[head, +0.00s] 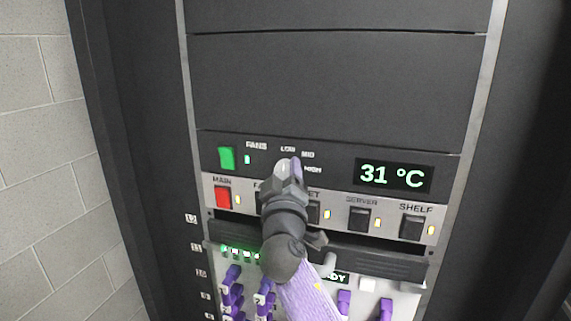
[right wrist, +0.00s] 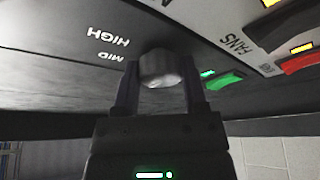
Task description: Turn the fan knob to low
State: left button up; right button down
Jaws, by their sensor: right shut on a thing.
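The fan knob is a small grey knob on the dark FANS panel (head: 330,185). In the right wrist view the knob (right wrist: 160,68) sits between the two fingers of my right gripper (right wrist: 160,88), which is shut on it. In the head view my right gripper (head: 289,170) reaches up to the panel and mostly covers the knob. The labels LOW, MID and HIGH stand above and to the right of it. The knob's pointer is hidden, so I cannot tell its setting. My left gripper is not in view.
A lit green switch (head: 227,158) is left of the knob. A display (head: 393,176) reading 31 °C is to the right. Below are a red MAIN switch (head: 223,197) and several black switches. Purple cable plugs (head: 233,275) stick out lower down. A block wall (head: 40,150) is at left.

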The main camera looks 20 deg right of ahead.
jog(key=shift+n, duration=0.4)
jog(key=shift+c, duration=0.7)
grip_release()
jog(key=b+v, duration=0.2)
jog(key=v, duration=0.8)
